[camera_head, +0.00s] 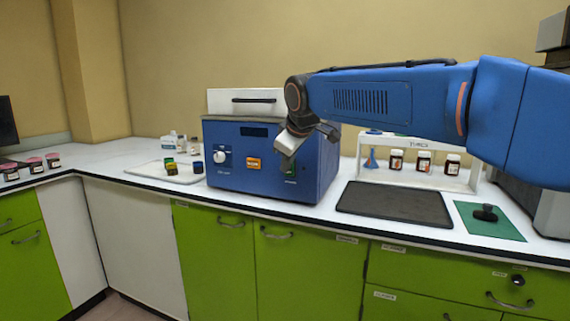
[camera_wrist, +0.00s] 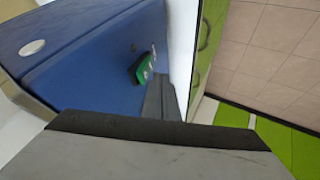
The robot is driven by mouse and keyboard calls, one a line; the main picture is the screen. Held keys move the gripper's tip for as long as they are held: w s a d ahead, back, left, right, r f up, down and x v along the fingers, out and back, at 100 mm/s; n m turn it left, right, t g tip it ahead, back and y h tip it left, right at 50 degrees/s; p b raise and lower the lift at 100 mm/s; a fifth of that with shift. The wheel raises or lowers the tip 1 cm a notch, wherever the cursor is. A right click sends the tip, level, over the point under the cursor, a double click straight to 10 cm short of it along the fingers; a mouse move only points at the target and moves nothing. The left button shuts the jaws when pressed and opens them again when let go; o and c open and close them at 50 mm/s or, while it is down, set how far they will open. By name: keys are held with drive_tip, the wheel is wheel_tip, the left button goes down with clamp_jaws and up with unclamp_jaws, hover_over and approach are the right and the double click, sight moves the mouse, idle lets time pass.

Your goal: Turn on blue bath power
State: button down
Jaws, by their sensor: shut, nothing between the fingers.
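The blue bath (camera_head: 235,183) stands on the counter, with a white dial (camera_head: 220,158), an orange switch (camera_head: 253,164) and a green switch (camera_head: 291,170) on its front face. My gripper (camera_head: 286,162) is shut and empty, in front of the right part of that face beside the green switch. In the wrist view the green switch (camera_wrist: 144,69) sits on the blue front face (camera_wrist: 100,75), just past the dark fingers (camera_wrist: 158,92). I cannot tell whether the fingers touch it. In the wrist view the dial and the orange switch cannot be made out.
A white lid with a dark handle (camera_head: 254,100) shows behind the bath. A tray with small coloured jars (camera_head: 150,169) is to its left. A dark mat (camera_head: 395,205), a bottle rack (camera_head: 430,180) and a green mat (camera_head: 490,221) are to its right. Green cabinets (camera_head: 300,270) lie below.

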drive_tip(key=shift+w+d+r, duration=0.15)
drive_tip(key=shift+w+d, duration=0.1)
drive_tip(key=shift+w, duration=0.4)
drive_tip(key=shift+w+d+r+g, duration=0.1)
drive_tip(key=shift+w+d+g, duration=0.05)
drive_tip(key=shift+w+g, duration=0.25)
drive_tip(key=shift+r, duration=0.2)
drive_tip(key=shift+r, duration=0.65)
drive_tip(key=shift+s, duration=0.1)
